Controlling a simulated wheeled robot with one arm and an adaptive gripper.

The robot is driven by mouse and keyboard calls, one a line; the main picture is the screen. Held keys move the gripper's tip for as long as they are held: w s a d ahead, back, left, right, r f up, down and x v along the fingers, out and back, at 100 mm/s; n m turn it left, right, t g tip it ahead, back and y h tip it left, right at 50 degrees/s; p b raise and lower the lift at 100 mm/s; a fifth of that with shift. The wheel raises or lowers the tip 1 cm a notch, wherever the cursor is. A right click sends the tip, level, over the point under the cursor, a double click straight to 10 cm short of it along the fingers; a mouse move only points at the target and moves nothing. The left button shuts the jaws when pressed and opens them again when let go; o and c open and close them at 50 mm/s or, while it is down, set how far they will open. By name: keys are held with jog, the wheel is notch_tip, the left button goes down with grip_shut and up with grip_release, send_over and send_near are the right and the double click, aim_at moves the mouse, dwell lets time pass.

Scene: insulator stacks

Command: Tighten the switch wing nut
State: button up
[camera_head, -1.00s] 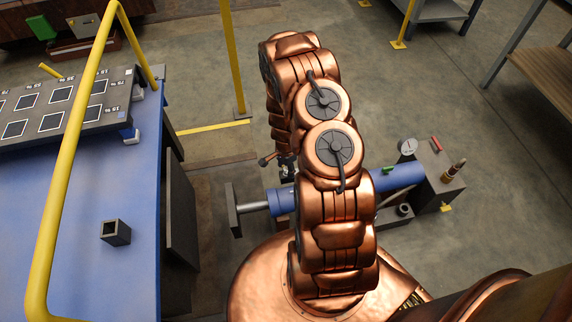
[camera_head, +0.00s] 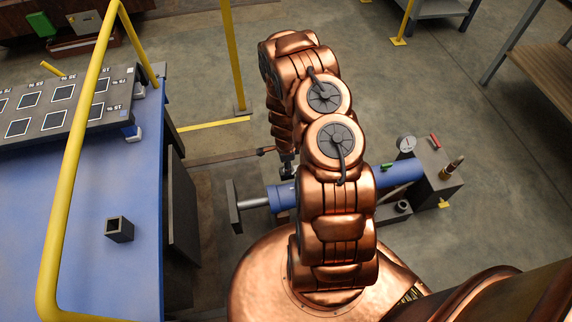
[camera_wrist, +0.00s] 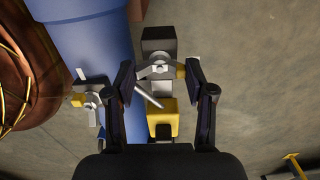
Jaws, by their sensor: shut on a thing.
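In the wrist view, my gripper (camera_wrist: 159,72) has its two dark fingertips closed on either side of a small silver wing nut (camera_wrist: 159,69). It sits in front of a dark block on a grey fitting beside a blue cylinder (camera_wrist: 85,40). A thin silver rod (camera_wrist: 148,95) slants below the nut, and a yellow block (camera_wrist: 162,118) stands nearer the gripper. A second silver fitting (camera_wrist: 91,98) with a yellow tip is to the left. In the head view, my copper arm hides most of the gripper and the nut.
The blue cylinder also shows in the head view (camera_head: 398,172), with a gauge (camera_head: 406,144) and a brass fitting (camera_head: 452,167) near its right end. A blue bench (camera_head: 70,215) with a yellow rail (camera_head: 75,150) stands left. Open floor lies beyond the arm.

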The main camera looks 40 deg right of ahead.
jog(key=o, duration=1.2)
jog(key=shift+c, duration=0.2)
jog(key=shift+r, duration=0.15)
notch_tip(320, 180, up, 12)
dwell(0.6)
